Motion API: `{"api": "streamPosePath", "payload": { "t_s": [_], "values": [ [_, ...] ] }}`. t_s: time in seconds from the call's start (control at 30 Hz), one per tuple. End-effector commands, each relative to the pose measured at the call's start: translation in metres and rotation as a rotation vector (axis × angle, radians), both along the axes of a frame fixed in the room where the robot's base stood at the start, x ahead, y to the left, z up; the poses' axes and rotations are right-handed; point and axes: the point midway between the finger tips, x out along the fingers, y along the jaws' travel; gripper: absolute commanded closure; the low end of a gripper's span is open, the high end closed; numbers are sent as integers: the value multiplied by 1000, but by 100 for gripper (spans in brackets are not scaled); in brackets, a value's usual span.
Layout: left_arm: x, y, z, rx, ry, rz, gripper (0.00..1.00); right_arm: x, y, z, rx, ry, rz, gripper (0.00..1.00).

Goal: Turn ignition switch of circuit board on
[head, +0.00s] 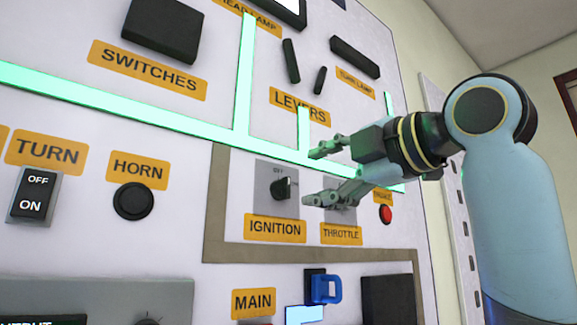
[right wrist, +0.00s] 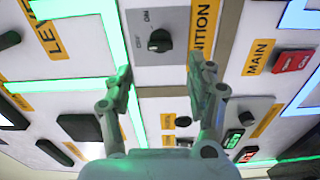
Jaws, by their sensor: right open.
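The ignition switch (head: 281,188) is a black rotary knob on a grey plate, above the orange IGNITION label (head: 275,229). It also shows in the right wrist view (right wrist: 160,41), with OFF and ON marks on its plate; I cannot tell clearly which mark it points to. My right gripper (head: 312,177) is open and empty, just right of the knob in the head view. In the right wrist view its fingers (right wrist: 159,78) are spread wide, with the knob beyond and between them, apart from both. My left gripper is not in view.
The throttle control above the THROTTLE label (head: 341,234) is partly hidden behind my right gripper. A red button (head: 385,214) sits right of it. The levers (head: 291,60) are above, the HORN button (head: 133,201) is left, and a blue handle (head: 325,289) is below.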

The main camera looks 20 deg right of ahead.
Motion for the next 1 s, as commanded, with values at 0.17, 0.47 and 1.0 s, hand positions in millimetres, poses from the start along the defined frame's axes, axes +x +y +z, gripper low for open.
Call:
{"api": "streamPosePath", "payload": {
  "t_s": [0.17,0.47,1.0],
  "values": [
    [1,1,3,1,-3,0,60,36,14,-1,6,6,3,44],
    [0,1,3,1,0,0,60,74,27,-1,2,1,-1,44],
    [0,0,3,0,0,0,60,78,28,-1,1,0,-2,69]
  ]
}}
